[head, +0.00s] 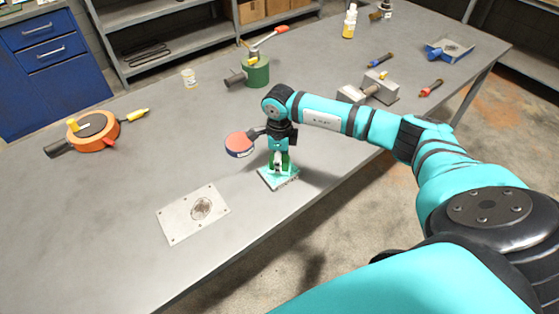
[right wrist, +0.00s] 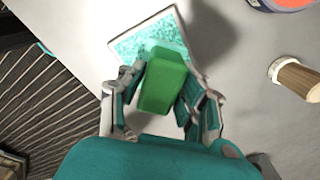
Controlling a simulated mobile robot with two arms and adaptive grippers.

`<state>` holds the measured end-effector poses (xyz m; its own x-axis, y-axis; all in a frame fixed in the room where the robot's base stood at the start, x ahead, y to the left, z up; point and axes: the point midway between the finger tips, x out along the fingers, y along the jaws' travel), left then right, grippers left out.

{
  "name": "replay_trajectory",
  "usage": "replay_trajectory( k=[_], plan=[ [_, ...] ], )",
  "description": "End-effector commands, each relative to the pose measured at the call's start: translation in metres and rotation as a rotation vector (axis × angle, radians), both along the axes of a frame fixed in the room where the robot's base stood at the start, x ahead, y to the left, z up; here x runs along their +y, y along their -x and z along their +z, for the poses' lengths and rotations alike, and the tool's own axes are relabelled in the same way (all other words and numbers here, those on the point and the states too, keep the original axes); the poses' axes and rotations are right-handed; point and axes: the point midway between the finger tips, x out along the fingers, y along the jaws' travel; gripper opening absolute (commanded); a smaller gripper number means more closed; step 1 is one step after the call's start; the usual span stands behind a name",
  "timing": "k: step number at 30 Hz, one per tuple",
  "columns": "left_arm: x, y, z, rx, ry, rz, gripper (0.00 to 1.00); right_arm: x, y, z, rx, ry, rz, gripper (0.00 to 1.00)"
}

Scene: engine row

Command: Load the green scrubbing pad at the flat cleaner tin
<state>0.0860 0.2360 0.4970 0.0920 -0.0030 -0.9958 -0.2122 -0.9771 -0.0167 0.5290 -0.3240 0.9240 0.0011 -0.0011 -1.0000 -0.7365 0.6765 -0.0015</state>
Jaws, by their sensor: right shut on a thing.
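My right gripper (head: 281,163) is shut on the green scrubbing pad (right wrist: 163,82), a green block between its fingers. The pad also shows in the head view, low under the wrist. The flat cleaner tin (head: 266,181) is a shallow square tray with teal contents, directly below the pad. In the right wrist view the tin (right wrist: 118,48) lies just beyond the fingers, partly hidden by the pad. The pad's lower end overlaps the teal contents; I cannot tell if it touches them. My left gripper is not in view.
A red-topped round tin (head: 239,142) stands close left of my right wrist. A metal plate (head: 181,218) with a dark round patch lies front left. An orange round device (head: 93,131), a green canister (head: 257,74) and grey blocks (head: 382,88) stand farther off. The table's front edge is near.

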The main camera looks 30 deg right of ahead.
Motion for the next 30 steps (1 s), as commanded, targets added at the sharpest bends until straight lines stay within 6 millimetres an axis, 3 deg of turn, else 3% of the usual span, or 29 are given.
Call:
replay_trajectory(
  k=[16,30],
  plan=[
    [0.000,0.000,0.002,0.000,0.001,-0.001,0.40,0.000,0.001,0.001,0.004,0.000,0.001,0.07],
    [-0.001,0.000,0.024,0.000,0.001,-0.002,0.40,0.000,0.000,0.038,0.001,-0.001,0.001,0.07]
  ],
)
